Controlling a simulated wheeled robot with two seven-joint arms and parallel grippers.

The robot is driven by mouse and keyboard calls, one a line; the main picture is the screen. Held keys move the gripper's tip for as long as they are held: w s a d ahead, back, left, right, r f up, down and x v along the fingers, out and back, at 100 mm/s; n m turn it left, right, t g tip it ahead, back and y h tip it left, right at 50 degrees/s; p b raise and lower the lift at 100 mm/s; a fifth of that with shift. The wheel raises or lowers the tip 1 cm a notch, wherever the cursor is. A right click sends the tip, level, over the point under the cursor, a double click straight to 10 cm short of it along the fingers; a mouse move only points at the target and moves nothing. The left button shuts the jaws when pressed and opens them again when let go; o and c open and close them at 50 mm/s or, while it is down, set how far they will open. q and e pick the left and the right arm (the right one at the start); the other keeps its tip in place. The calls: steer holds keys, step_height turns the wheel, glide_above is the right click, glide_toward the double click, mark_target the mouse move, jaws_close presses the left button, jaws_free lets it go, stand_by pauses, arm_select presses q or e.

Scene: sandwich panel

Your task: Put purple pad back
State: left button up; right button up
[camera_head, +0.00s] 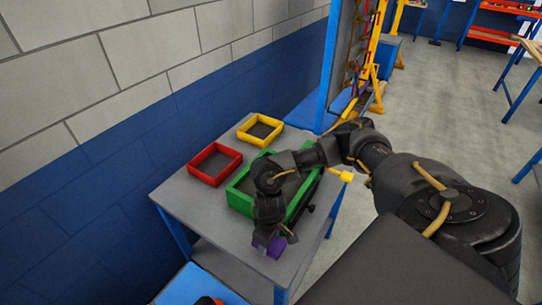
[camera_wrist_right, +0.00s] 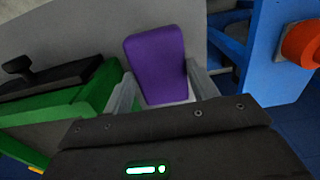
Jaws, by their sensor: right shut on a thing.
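The purple pad (camera_head: 271,247) is at the near end of the grey table, below my right gripper (camera_head: 268,234). In the right wrist view the pad (camera_wrist_right: 155,60) is a flat, rounded block between the two grey fingers, and the right gripper (camera_wrist_right: 162,90) is shut on it. The pad seems to be over or at the table's near edge; I cannot tell whether it touches the top. The green tray (camera_head: 237,199) lies just behind the gripper, partly hidden by my right arm. My left gripper is not in view.
A red tray (camera_head: 213,180) and a yellow tray (camera_head: 279,140) stand farther back on the grey table (camera_head: 181,189). A black handle (camera_wrist_right: 18,66) sits beside the green tray (camera_wrist_right: 97,95). A blue surface with an orange-red part (camera_wrist_right: 302,44) is near. A brick wall bounds the left.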

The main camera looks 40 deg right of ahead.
steer(key=shift+w+d+f, duration=0.1)
steer(key=shift+d+f, duration=0.05)
steer(key=shift+f, duration=0.75)
steer(key=shift+d+f, duration=0.1)
steer(key=shift+f, duration=0.8)
steer(key=o, duration=0.9)
steer(key=shift+r, duration=0.1)
step_height(320, 180, up, 12)
steer(key=shift+f+p, duration=0.1)
steer(key=shift+p, duration=0.4)
